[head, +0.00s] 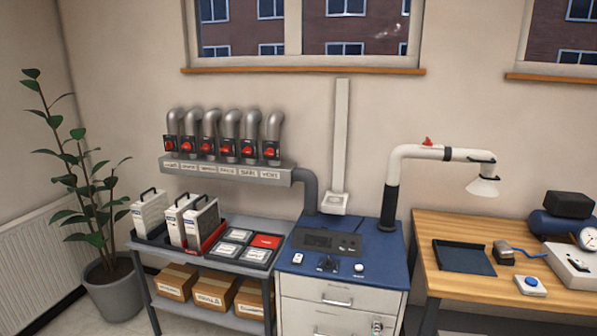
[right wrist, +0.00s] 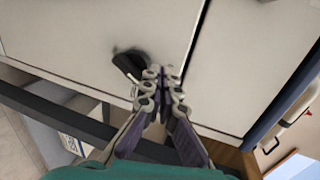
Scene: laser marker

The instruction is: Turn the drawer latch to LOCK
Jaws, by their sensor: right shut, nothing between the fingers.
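The blue-topped cabinet (head: 300,285) has pale drawer fronts, with a bar handle on the upper one. A small dark latch (head: 377,327) sits at the right of the lower drawer front, near the bottom edge of the head view. In the right wrist view, a black knob (right wrist: 129,64), which looks like the latch, stands on the pale front. My right gripper (right wrist: 163,72) is shut and empty, its fingertips just right of the knob. I cannot tell whether they touch it. The latch's LOCK marking is too small to read. My left gripper is in neither view.
A grey shelf cart (head: 205,312) with boxes and filter cases stands left of the cabinet. A wooden bench (head: 450,285) with a dark tray (head: 464,257) stands to the right. A white extraction arm (head: 392,178) rises behind the cabinet.

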